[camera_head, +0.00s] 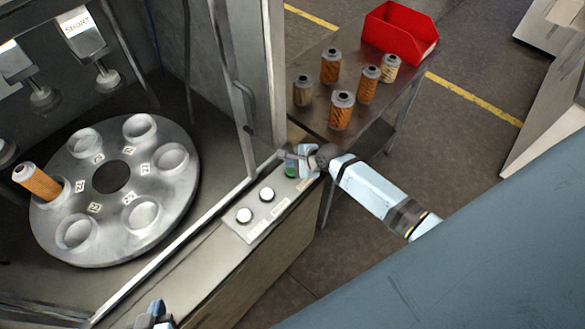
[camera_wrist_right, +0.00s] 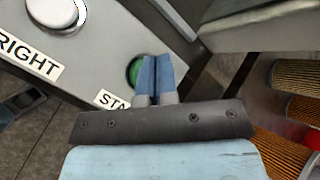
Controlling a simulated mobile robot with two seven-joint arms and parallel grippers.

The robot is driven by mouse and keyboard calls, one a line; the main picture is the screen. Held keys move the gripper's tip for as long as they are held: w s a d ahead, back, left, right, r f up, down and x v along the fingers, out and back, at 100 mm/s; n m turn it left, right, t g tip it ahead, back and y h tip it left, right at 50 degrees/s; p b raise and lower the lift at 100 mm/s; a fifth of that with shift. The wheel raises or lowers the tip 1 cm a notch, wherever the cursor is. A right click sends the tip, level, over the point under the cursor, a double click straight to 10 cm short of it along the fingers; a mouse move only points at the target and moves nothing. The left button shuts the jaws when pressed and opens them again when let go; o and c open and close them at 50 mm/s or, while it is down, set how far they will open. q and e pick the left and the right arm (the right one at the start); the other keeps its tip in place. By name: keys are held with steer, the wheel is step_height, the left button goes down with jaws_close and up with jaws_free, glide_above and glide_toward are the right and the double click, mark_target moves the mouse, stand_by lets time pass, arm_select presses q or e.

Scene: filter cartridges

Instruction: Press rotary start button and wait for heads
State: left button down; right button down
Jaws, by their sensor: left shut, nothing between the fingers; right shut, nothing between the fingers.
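The green start button (camera_head: 291,171) sits at the far end of the control panel. It is partly covered by my right gripper (camera_head: 290,154), whose fingers are shut and empty. In the right wrist view, the closed fingertips (camera_wrist_right: 157,62) overlap the right edge of the green button (camera_wrist_right: 134,71). I cannot tell whether they touch it or whether it is pressed. The grey rotary table (camera_head: 182,195) has several round cups, and one orange cartridge (camera_head: 38,182) leans in the left cup. The heads (camera_head: 108,78) hang above its back edge. My left gripper (camera_head: 155,310) is shut and empty at the bottom edge.
Two white buttons (camera_head: 267,194) (camera_head: 244,215) sit on the panel in front of the green one. A side table at the back right holds several cartridges (camera_head: 342,110) and a red bin (camera_head: 400,32). The machine's door frame (camera_head: 232,90) stands just left of my right gripper.

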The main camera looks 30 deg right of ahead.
steer(key=shift+f, duration=0.15)
steer(key=shift+f, duration=0.25)
steer(key=shift+f, duration=0.55)
stand_by(1.0)
steer(key=shift+r+p, duration=1)
steer(key=shift+p, duration=0.2)
